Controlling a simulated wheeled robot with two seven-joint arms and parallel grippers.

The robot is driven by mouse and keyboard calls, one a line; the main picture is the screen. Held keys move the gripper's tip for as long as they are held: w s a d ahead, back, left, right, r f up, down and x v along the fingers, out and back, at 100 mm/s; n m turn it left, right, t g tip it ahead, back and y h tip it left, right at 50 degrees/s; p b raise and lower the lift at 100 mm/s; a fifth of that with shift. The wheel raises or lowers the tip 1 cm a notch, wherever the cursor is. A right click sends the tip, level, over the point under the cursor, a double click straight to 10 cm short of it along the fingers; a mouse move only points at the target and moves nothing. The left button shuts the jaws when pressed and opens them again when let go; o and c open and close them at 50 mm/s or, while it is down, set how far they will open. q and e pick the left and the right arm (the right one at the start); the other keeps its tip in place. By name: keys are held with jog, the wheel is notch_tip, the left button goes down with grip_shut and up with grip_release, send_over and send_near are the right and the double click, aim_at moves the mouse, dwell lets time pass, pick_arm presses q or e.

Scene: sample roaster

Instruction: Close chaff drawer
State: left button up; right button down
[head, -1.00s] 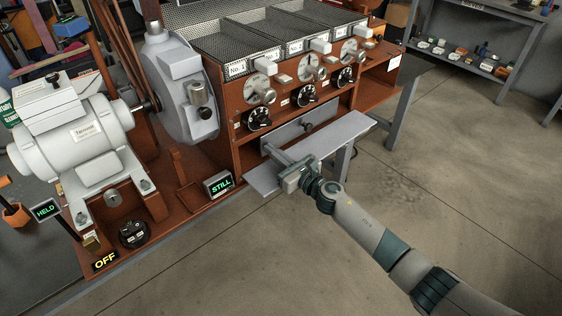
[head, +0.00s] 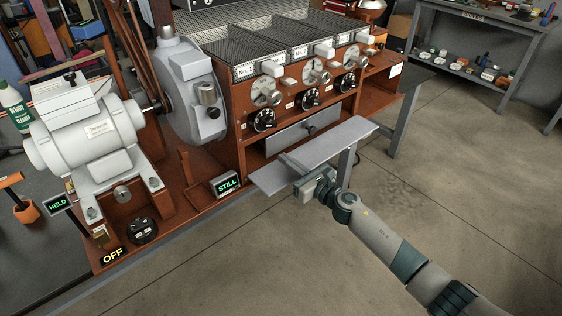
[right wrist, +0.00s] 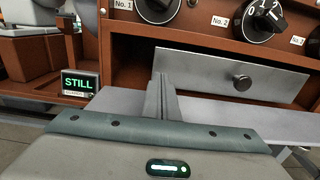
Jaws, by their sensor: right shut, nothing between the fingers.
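The chaff drawer (head: 285,139) is a plain grey front with a dark round knob (head: 311,131), low in the brown roaster cabinet, below the dials. It also shows in the right wrist view (right wrist: 205,72), where a dark gap lies above its front. I cannot tell how far it stands out. My right gripper (head: 284,157) is shut and empty, over the grey shelf in front of the drawer's lower left part. In the right wrist view its fingers (right wrist: 162,80) overlap the left end of the drawer front; contact is unclear. My left gripper is out of view.
The grey shelf (head: 345,139) juts out below the drawer. A sign reading STILL (head: 226,184) stands left of it. A motor (head: 95,138) sits at the left on the brown base. The floor at the right is clear.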

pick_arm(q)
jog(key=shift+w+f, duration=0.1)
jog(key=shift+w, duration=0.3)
pick_arm(e)
jog(key=v, duration=0.9)
jog(key=shift+d, duration=0.15)
